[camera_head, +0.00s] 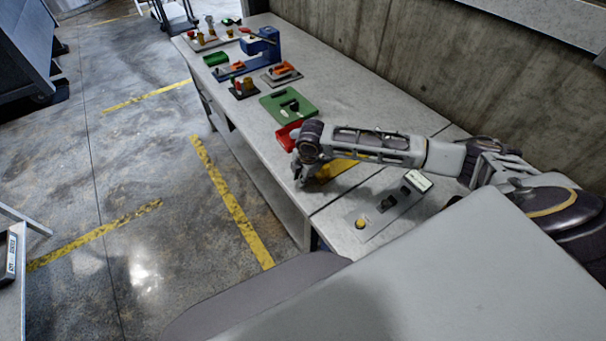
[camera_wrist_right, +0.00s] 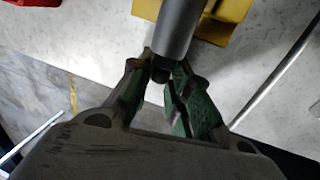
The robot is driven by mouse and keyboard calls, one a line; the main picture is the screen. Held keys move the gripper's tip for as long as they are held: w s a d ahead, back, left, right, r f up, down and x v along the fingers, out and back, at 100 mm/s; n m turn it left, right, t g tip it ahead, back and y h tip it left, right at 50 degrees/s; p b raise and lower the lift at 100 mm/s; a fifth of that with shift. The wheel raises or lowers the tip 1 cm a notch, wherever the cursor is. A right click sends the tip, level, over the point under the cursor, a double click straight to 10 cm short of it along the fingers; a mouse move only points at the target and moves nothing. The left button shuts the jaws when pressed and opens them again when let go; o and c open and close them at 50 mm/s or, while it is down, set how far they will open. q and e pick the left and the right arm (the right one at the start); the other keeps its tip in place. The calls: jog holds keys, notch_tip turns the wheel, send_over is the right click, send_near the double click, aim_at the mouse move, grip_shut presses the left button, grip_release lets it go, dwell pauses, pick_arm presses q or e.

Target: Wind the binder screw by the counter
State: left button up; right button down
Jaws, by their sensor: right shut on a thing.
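My right gripper (camera_head: 298,172) reaches over the long workbench from the right, at its front edge. In the right wrist view, its green-padded fingers (camera_wrist_right: 161,88) are shut on a grey cylindrical bar (camera_wrist_right: 180,30), near the bar's lower end. I take this bar to be the binder's screw handle, but its far end is out of frame. A yellow block (camera_wrist_right: 222,22) lies behind the bar; yellow also shows beneath my arm in the head view (camera_head: 336,170). A grey plate with a small white display, perhaps the counter (camera_head: 417,181), lies on the near bench. My left gripper is not in view.
A red tray (camera_head: 286,136) sits just beyond my gripper, and a green board (camera_head: 284,104) behind it. A blue press (camera_head: 264,44) and several small fixtures stand farther along. A concrete wall (camera_head: 440,60) runs behind the bench; the floor in front is open.

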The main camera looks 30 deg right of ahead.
jog(key=shift+w+t+p, duration=0.1)
jog(key=shift+t+p, duration=0.2)
jog(key=shift+t, duration=0.2)
jog(key=c, duration=1.4)
grip_release()
jog(key=shift+o, duration=0.2)
jog(key=v, duration=1.2)
